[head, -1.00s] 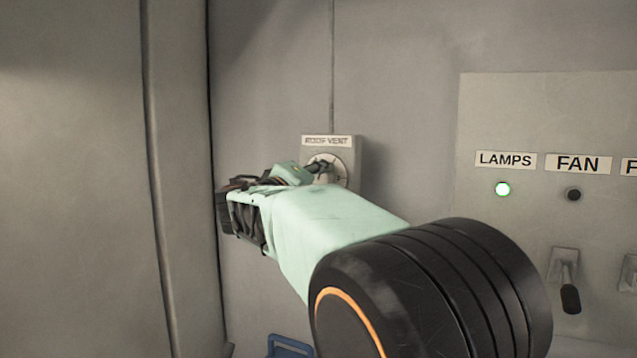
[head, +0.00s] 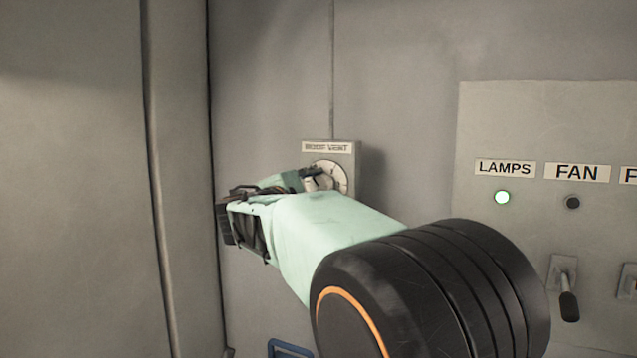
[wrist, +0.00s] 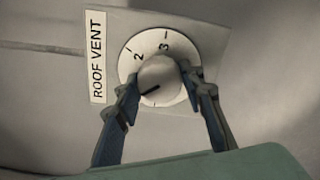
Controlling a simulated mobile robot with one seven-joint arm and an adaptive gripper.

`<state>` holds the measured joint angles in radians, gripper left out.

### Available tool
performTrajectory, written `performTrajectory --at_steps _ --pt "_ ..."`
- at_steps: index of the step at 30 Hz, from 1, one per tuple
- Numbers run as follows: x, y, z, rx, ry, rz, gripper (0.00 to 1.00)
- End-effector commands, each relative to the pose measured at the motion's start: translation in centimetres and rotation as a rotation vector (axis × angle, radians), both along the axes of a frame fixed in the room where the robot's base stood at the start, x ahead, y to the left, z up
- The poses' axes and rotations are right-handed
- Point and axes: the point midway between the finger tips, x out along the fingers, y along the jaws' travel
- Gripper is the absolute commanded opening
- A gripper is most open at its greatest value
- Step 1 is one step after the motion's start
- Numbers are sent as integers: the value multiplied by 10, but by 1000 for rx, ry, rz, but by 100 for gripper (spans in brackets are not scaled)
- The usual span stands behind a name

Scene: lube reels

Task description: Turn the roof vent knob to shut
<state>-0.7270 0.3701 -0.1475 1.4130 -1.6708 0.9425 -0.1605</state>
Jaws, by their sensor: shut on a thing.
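The roof vent knob (wrist: 160,76) is a pale round knob on a white dial (wrist: 140,44), and both also show in the head view. The dial reads 2 and 3; other marks are partly hidden by my fingers. A dark line on the knob points to the lower left in the wrist view, away from the 2 and 3. My gripper (wrist: 161,84) is shut on the knob, one finger on each side. In the head view my gripper (head: 316,180) covers the left part of the dial.
The ROOF VENT label (wrist: 97,57) is beside the dial on its plate. A tall panel (head: 80,180) stands close at left.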

Motion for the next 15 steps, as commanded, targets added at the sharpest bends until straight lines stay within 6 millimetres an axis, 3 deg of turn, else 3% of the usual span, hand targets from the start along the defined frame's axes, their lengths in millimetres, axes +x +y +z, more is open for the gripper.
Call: performTrajectory --at_steps 15 --pt "0 0 3 -461 168 0 12"
